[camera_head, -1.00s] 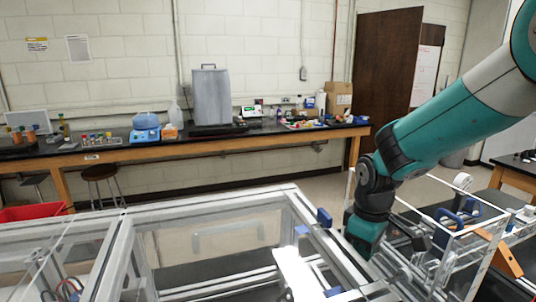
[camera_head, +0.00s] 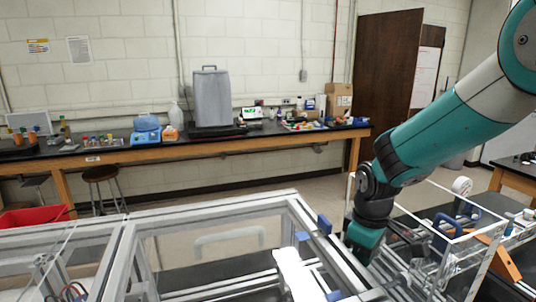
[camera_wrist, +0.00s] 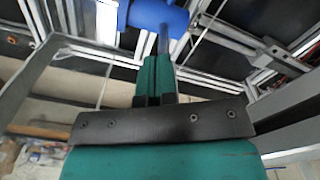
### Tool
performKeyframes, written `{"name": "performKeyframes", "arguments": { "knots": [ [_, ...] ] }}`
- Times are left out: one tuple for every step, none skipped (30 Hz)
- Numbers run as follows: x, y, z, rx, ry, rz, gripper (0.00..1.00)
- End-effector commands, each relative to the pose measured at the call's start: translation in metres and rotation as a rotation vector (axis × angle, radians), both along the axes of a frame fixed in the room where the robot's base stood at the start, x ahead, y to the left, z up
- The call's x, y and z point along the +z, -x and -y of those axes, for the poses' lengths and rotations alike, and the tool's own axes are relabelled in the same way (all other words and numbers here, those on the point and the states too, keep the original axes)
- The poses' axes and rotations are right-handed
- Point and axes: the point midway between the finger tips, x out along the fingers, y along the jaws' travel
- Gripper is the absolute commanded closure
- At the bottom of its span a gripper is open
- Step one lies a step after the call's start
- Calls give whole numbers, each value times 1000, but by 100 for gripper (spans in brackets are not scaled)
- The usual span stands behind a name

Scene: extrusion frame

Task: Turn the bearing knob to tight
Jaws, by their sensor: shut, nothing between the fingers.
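A blue rounded knob (camera_wrist: 158,15) on a thin grey shaft shows at the top of the wrist view, just beyond my fingertips. I cannot tell its turn setting, and no marking on it is readable. My gripper (camera_wrist: 156,62) has its two teal fingers together and nothing between them. The fingers point at the knob and lie close to its shaft; whether they touch is unclear. In the head view, my teal and black wrist hangs over the right part of the extrusion frame (camera_head: 250,203). The fingertips are hidden there, and I cannot tell which blue part is this knob.
A blue block (camera_head: 324,224) sits on the frame's rail, left of my wrist. A white plate (camera_head: 296,276) lies nearby. A white-railed cart (camera_head: 470,252) with blue-handled parts stands close on the right. The back bench (camera_head: 240,139) is well away.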

Motion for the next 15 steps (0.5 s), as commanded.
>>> {"name": "performKeyframes", "arguments": {
  "knots": [
    [-14, 3, 3, -6, 7, -16, 100],
    [-14, 4, 3, -7, 8, -17, 100],
    [-14, 4, 4, -7, 8, -17, 100],
    [-14, 5, 5, -8, 8, -17, 100],
    [-14, 5, 6, -8, 9, -16, 100],
    [-14, 6, 7, -9, 9, -16, 100],
    [-14, 7, 8, -10, 9, -15, 100],
    [-14, 8, 9, -11, 9, -15, 100],
    [-13, 8, 10, -12, 11, -15, 100],
    [-13, 8, 11, -12, 11, -15, 100],
    [-12, 8, 11, -13, 11, -15, 100],
    [-9, 8, 11, -13, 11, -16, 100],
    [-7, 8, 11, -14, 11, -16, 100],
    [-4, 8, 12, -14, 11, -16, 100],
    [1, 8, 12, -14, 11, -18, 100]
  ]
}}
